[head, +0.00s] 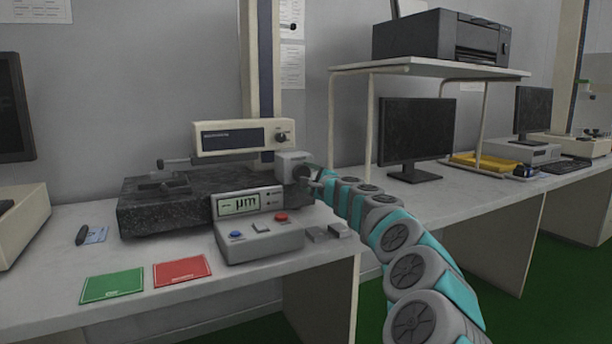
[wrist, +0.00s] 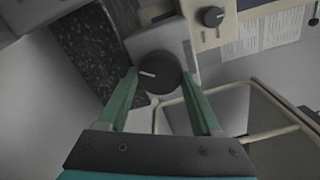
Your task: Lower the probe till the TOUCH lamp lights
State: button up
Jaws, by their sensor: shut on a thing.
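My gripper (head: 314,181) is shut on a dark round knob (wrist: 160,73) with a white mark, on the light grey carriage (head: 291,160) of the upright column. In the wrist view the green fingers (wrist: 160,84) stand on either side of the knob. The probe arm (head: 178,162) reaches left from the column over the dark granite plate (head: 150,220). Its tip is too small to tell whether it touches anything. The grey control box (head: 258,240) has a display (head: 241,204) reading "µm". Two small dark dots (head: 268,198) sit beside it; their labels are unreadable and neither looks lit.
A beige unit (head: 236,137) with a dial sits above the plate. Green (head: 112,286) and red (head: 182,271) cards lie at the bench's front. Small metal blocks (head: 327,232) lie right of the control box. A shelf frame (head: 369,130) with a printer stands behind my arm.

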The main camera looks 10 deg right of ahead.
jog(key=shift+d+f, duration=0.1)
jog(key=o, duration=1.4)
jog(key=shift+c, duration=0.2)
jog(key=b+v, duration=0.1)
jog(key=v, duration=0.6)
jog(key=shift+s, duration=0.35)
